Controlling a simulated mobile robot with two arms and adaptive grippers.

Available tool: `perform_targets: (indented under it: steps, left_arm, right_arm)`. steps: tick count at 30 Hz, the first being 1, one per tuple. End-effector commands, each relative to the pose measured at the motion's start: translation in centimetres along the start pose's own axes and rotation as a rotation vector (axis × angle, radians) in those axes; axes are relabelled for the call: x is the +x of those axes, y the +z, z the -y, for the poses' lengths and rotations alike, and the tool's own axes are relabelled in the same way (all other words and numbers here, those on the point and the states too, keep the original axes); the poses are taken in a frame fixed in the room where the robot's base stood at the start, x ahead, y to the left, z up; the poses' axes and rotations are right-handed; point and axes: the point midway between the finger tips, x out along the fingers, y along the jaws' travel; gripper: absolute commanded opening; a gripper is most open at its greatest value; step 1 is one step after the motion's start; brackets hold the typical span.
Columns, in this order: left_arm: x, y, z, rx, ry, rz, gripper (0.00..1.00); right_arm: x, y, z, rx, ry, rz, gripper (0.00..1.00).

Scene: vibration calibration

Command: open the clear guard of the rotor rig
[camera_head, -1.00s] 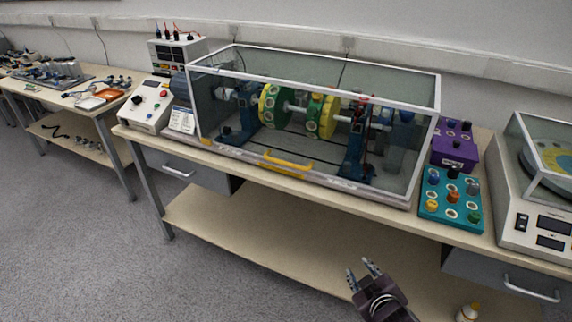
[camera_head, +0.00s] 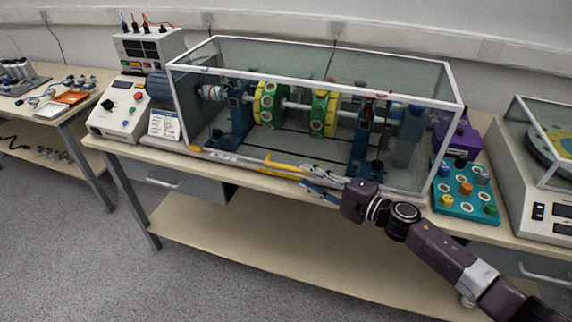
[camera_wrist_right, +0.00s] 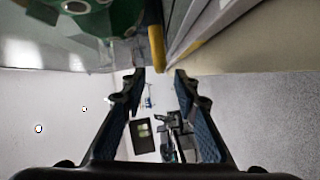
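The clear guard (camera_head: 400,85) is a glassy box with a white frame, sitting closed over the rotor rig. Inside it, the rig carries green and yellow discs (camera_head: 268,104) on a shaft between blue supports (camera_head: 236,115). A yellow handle (camera_head: 281,168) runs along the guard's lower front edge. My right gripper (camera_head: 303,178) is open at the right end of the handle. In the right wrist view, the yellow handle (camera_wrist_right: 157,48) shows ahead, in line with the gap between the open fingers (camera_wrist_right: 158,78). I cannot tell whether they touch it. My left gripper is not in view.
A teal knob box (camera_head: 466,205) and a purple box (camera_head: 455,138) stand right of the guard. A white control box (camera_head: 118,108) stands on its left. Another machine (camera_head: 540,205) is at far right. The space in front of the bench is clear.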

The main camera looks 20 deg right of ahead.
Motion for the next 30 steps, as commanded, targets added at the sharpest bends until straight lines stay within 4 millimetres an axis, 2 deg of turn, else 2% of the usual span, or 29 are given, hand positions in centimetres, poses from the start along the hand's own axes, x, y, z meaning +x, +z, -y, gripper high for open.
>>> perform_targets:
  steps: [3, 8, 11, 15, 19, 24, 30]
  left_arm:
    - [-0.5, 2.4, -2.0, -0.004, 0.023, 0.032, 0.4]
    - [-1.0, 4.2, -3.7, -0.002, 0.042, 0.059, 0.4]
    - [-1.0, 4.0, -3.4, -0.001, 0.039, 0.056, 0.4]
    - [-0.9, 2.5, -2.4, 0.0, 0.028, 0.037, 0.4]
    - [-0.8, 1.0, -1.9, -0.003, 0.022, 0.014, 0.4]
    - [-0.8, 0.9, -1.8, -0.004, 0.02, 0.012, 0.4]
    - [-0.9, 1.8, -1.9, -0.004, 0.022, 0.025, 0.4]
  right_arm:
    - [1.9, -0.1, -0.4, 0.001, 0.005, -0.001, 0.28]
    - [4.2, -0.1, -0.3, 0.002, 0.005, 0.0, 0.28]
    - [5.4, -0.1, -0.2, 0.002, 0.004, 0.001, 0.28]
    - [6.3, 0.0, -0.2, 0.002, 0.003, 0.002, 0.28]
    - [6.6, -0.1, -0.2, 0.002, 0.003, 0.001, 0.28]
    - [6.5, -0.1, -0.1, 0.002, 0.003, 0.001, 0.28]
    - [6.5, -0.1, -0.1, 0.002, 0.003, 0.001, 0.06]
